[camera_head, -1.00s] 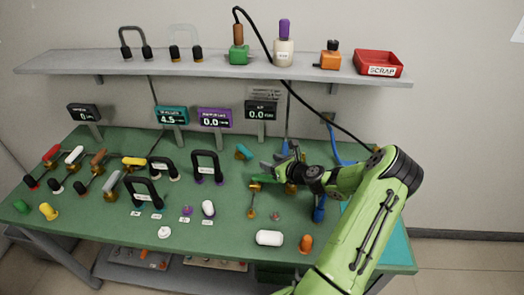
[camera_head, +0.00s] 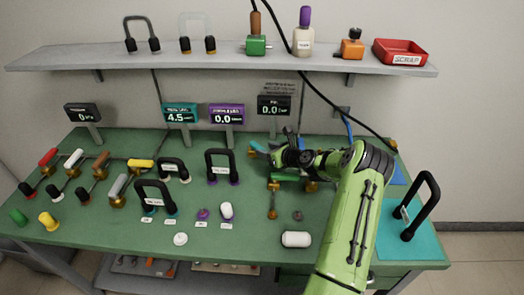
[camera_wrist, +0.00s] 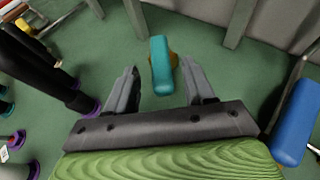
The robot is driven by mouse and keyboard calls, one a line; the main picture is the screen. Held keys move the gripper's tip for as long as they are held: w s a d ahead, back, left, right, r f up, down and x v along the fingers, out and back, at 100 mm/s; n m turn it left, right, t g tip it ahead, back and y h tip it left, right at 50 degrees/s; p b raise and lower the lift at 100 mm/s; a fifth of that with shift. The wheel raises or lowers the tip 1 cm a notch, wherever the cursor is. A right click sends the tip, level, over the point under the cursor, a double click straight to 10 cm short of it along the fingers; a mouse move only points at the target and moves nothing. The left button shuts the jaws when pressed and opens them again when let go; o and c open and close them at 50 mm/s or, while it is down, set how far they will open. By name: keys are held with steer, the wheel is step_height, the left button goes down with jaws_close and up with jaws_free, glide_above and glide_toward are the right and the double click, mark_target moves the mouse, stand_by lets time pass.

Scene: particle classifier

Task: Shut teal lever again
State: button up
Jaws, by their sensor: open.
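The teal lever (camera_head: 258,146) stands on a brass valve at the back of the green bench. In the wrist view the lever's teal handle (camera_wrist: 161,66) points toward the camera, between my two fingers, with a bit of brass visible behind it. My gripper (camera_wrist: 159,78) is open, one finger on each side of the handle with gaps visible. In the head view my gripper (camera_head: 279,150) is just right of the lever, partly hidden by my wrist. The teal display (camera_head: 180,113) reads 4.5.
A black handle with purple feet (camera_head: 222,167) stands left of the lever; its dark bars also show at left in the wrist view (camera_wrist: 45,65). A blue handle (camera_wrist: 296,122) is close on the right there. Display posts rise behind. A shelf (camera_head: 220,63) overhangs the back.

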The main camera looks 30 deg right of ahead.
mark_target(262, 148)
steer(key=x, duration=0.4)
steer(key=shift+s, duration=0.1)
jaws_close()
